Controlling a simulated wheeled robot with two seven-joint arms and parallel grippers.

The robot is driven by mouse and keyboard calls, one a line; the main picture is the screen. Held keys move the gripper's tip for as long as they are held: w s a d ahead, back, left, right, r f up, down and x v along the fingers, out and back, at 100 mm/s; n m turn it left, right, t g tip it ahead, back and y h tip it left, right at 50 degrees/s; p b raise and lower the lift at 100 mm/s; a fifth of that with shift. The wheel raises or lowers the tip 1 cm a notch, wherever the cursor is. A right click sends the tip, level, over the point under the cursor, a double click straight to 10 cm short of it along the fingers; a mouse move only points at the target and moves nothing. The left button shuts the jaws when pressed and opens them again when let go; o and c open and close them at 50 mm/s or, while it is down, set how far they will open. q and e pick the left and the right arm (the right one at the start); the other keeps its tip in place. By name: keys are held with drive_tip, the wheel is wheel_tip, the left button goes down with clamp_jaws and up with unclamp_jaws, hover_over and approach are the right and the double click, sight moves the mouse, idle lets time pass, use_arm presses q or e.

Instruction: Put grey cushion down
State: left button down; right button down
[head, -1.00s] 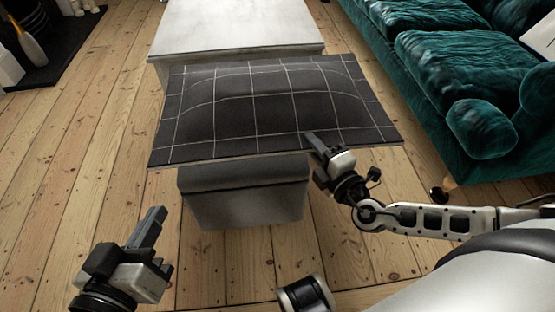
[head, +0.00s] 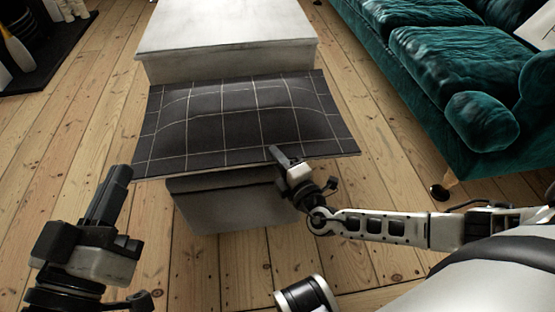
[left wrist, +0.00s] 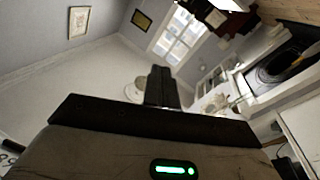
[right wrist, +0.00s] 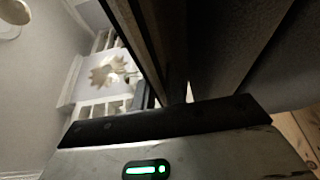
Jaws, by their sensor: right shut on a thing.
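The grey cushion (head: 235,122) is a dark, flat panel with pale grid lines and a raised middle, in the head view's centre. My right gripper (head: 286,160) is shut on its near edge, right of the middle. In the right wrist view the cushion (right wrist: 225,45) fills the upper right as a dark slab by the fingers. My left gripper (head: 120,180) is apart from the cushion, at the lower left, with its fingers together and empty. The left wrist view shows its dark fingers (left wrist: 161,85) against the room.
A white table or bench (head: 225,30) stands behind the cushion. A grey box-like block (head: 235,205) is under the cushion's near edge. A green velvet sofa (head: 430,60) is at the right. Bare floorboards (head: 80,140) are open at the left.

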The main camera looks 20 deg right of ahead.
drive_tip(key=shift+w+r, duration=0.1)
drive_tip(key=shift+r, duration=0.05)
drive_tip(key=shift+b, duration=0.3)
drive_tip(key=c, duration=1.5)
unclamp_jaws()
drive_tip(key=shift+f, duration=0.25)
use_arm(q)
drive_tip(key=shift+w+r+m+t, duration=0.15)
drive_tip(key=shift+r+m+t, duration=0.15)
drive_tip(key=shift+r, duration=0.1)
use_arm(e)
drive_tip(key=shift+o, duration=0.2)
drive_tip(key=shift+r, duration=0.1)
